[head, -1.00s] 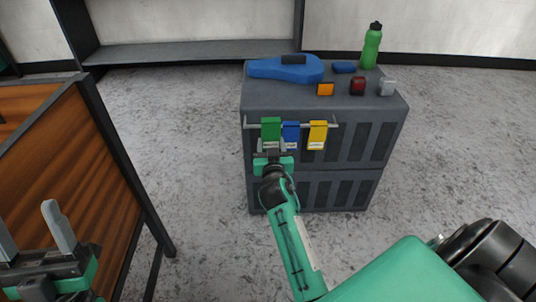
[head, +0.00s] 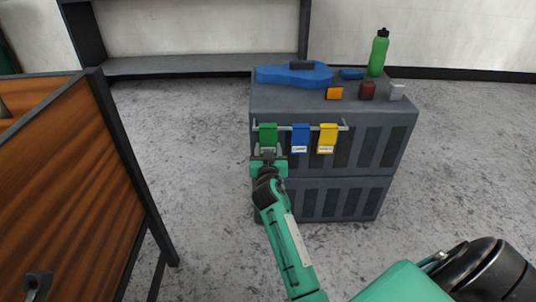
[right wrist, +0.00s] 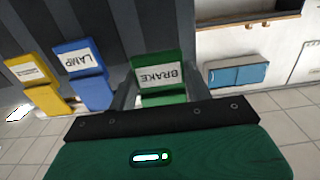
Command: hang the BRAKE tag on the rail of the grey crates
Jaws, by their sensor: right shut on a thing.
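The green BRAKE tag (head: 268,133) is at the left end of the rail (head: 337,127) on the front of the stacked grey crates (head: 345,157). Its top is level with the hanging tags, but I cannot tell whether it is hooked over the rail. Its label shows in the right wrist view (right wrist: 160,74). My right gripper (head: 268,155) is shut on the tag's lower part. To its right hang a blue LAMP tag (head: 300,138) and a yellow tag (head: 327,138), apart from it. Only a tip of my left gripper (head: 38,284) shows at the lower left.
On the crates lie a blue case (head: 293,75), a small blue item (head: 352,73), orange (head: 335,93), red (head: 367,90) and grey (head: 397,90) pieces, and a green bottle (head: 378,53). A wooden panel with a dark frame (head: 125,150) stands left. The floor between is clear.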

